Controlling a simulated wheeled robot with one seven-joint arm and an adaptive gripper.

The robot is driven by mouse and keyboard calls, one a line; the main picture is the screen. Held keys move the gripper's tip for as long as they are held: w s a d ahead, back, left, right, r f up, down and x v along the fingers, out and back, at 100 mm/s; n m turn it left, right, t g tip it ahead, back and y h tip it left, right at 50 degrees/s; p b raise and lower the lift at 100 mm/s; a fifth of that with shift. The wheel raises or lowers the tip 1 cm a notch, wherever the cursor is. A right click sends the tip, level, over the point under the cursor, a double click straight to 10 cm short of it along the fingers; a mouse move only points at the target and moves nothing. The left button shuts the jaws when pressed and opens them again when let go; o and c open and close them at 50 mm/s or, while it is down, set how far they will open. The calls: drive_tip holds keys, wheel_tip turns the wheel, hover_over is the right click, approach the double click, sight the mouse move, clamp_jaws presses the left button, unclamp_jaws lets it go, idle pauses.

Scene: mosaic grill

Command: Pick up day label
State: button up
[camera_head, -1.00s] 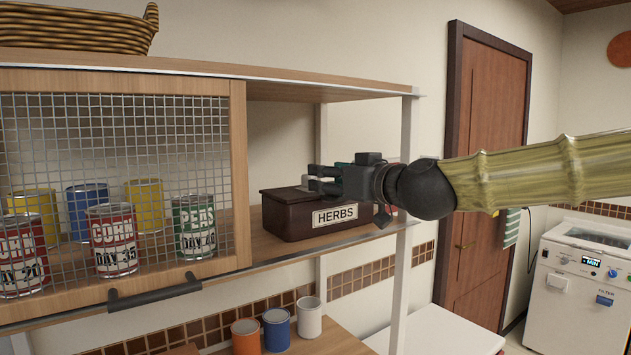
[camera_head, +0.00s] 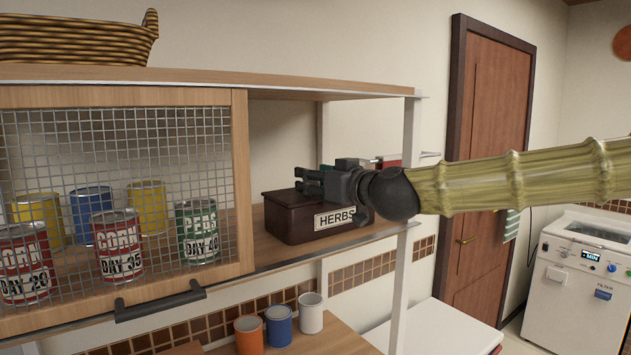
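Cans with day labels stand behind the wire mesh door at left. A red corn can carries a "DAY 20" label (camera_head: 26,286), another red corn can carries "DAY 35" (camera_head: 122,263), and a green peas can carries "DAY 40" (camera_head: 203,246). No loose day label can be made out. My gripper (camera_head: 303,182) is above the dark wooden herbs box (camera_head: 290,218), at the right of the cans and outside the mesh. Its fingers point left. Whether they are apart or hold something is too small to tell.
The mesh door (camera_head: 240,180) with its dark handle (camera_head: 160,301) covers the left shelf bay. Yellow and blue cans stand behind the labelled ones. Orange, blue and white cups (camera_head: 311,313) stand below. A white shelf post (camera_head: 405,260) is near my arm.

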drive_tip(key=shift+p+x, duration=0.45)
drive_tip(key=shift+x, duration=0.75)
drive_tip(key=c, duration=1.1)
drive_tip(key=shift+o, duration=0.2)
